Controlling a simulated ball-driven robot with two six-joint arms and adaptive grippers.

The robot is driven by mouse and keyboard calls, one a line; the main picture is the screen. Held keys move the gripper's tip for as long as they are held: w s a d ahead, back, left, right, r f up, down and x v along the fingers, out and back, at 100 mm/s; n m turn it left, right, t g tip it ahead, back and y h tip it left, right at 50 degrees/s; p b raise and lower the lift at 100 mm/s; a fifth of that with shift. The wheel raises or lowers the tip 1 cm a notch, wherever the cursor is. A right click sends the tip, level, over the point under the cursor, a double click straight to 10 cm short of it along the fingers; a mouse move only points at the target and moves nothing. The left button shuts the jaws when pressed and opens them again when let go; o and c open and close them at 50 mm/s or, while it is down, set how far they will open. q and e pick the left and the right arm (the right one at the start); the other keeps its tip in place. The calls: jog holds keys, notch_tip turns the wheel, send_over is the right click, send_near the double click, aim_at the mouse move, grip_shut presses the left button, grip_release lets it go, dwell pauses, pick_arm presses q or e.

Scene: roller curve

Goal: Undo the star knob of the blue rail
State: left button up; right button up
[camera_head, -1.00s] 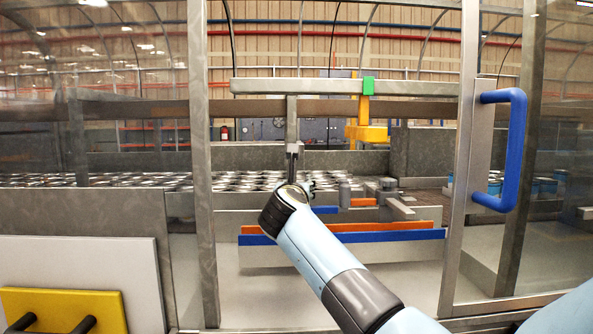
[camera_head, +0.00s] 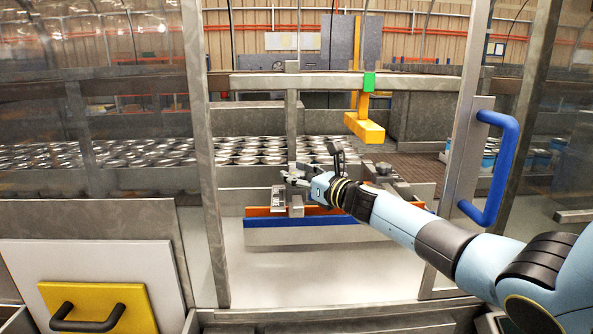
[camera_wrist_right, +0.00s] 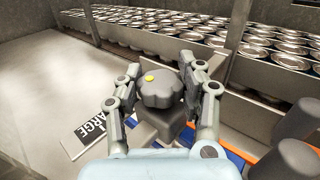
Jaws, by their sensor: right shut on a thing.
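The grey star knob (camera_wrist_right: 162,92), with a yellow dot on top, sits between the two fingers of my right gripper (camera_wrist_right: 160,76) in the right wrist view. The fingers are shut on it from both sides. In the head view my right gripper (camera_head: 292,177) reaches in from the right, above the left part of the rails, and hides the knob. The blue rail (camera_head: 300,236) runs below it along the front, with an orange rail (camera_head: 345,215) just behind. My left gripper is not in view.
A second dark knob (camera_head: 383,169) stands to the right. A yellow bracket (camera_head: 365,128) hangs from the metal crossbar (camera_head: 300,84). The opening lies between a metal post (camera_head: 205,150) and the door's blue handle (camera_head: 497,170). Many cans (camera_head: 240,150) fill the conveyor behind.

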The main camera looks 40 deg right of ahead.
aim_at(296, 172)
jog(key=shift+s+f+n+y, duration=0.15)
jog(key=shift+f+n+y, duration=0.2)
jog(key=shift+n+y, duration=0.25)
jog(key=o, duration=1.2)
jog(key=shift+r+y, duration=0.3)
notch_tip(296, 172, up, 10)
jog(key=shift+f, duration=0.15)
